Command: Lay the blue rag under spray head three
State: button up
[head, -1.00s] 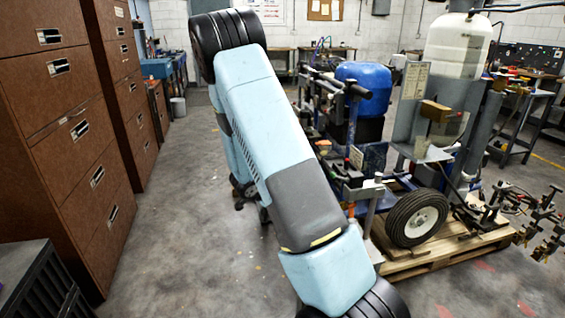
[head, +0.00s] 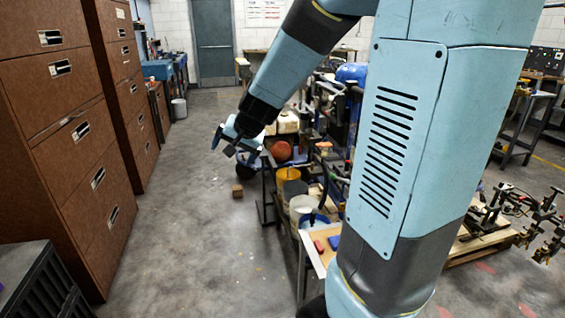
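My gripper (head: 227,146) hangs at the end of my arm, left of centre, over the floor near the striper's left side. It is small and dark in the picture, and I cannot tell whether its fingers are apart. A small blue patch (head: 334,242), possibly the blue rag, lies on a pale board beside a red item (head: 319,246). My gripper is well apart from it, farther back and to the left. Several spray heads (head: 545,222) stick out at the far right. Which one is number three is not readable. My arm hides much of the striper.
Buckets (head: 301,207) and an orange ball-like object (head: 281,151) stand near the striper. A small brown block (head: 237,191) lies on the floor. Brown cabinets (head: 85,150) line the left, with a dark crate (head: 40,285) in front.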

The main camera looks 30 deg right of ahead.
jog(key=s+d+r+n+g+h, duration=0.1)
jog(key=s+r+n, duration=0.2)
jog(key=s, duration=0.9)
jog(key=s+r+n+h, duration=0.1)
jog(key=s+r+n, duration=0.2)
jog(key=s, duration=1)
jog(key=shift+d+r+n+g, duration=0.3)
jog(key=shift+d+r+g, duration=0.1)
jog(key=shift+r, duration=0.35)
